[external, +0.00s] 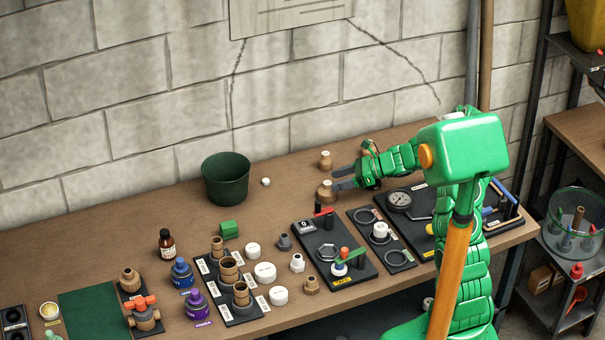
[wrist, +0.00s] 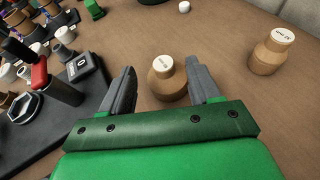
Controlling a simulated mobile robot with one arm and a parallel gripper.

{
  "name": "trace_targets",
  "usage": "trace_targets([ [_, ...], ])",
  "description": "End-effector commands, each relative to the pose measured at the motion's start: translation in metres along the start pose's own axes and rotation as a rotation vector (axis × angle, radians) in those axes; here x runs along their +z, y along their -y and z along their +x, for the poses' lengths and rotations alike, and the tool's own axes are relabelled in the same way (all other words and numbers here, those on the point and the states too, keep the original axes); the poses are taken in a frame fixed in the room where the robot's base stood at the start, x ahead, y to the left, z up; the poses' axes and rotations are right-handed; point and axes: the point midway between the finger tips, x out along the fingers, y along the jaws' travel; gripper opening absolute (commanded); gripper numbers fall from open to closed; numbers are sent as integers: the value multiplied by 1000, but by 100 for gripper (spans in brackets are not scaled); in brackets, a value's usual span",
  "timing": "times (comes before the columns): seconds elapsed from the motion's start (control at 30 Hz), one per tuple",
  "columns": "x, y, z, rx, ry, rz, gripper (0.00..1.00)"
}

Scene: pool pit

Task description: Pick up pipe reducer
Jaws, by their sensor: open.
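A tan pipe reducer (wrist: 168,84), wide at the bottom with a narrow neck and a pale labelled top, stands upright between the fingers of my gripper (wrist: 161,68) in the wrist view. The fingers are open, one on each side, and no grip on it shows. In the external view the same reducer (external: 326,191) stands at the tips of my gripper (external: 338,179). A second, similar tan reducer (wrist: 271,52) stands apart to the right in the wrist view; it is behind the first in the external view (external: 325,160).
A black panel with a red-handled valve (wrist: 50,82) is close to the left finger. A dark green pot (external: 226,178) and a small white piece (external: 266,182) stand toward the wall. A gauge board (external: 422,204) lies beneath my arm. Bare wood surrounds the two reducers.

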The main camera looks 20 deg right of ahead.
Motion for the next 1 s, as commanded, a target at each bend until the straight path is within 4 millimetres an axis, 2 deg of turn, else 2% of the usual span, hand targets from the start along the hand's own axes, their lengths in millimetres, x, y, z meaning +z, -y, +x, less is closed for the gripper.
trace_targets([
  [0.27, -1, 1, 16, 1, 0, -1, 62],
  [0.7, -3, 4, 61, 4, 1, -2, 62],
  [0.93, -3, 4, 62, 2, 1, -2, 62],
  [1.0, -3, 4, 62, 2, 1, -2, 52],
])
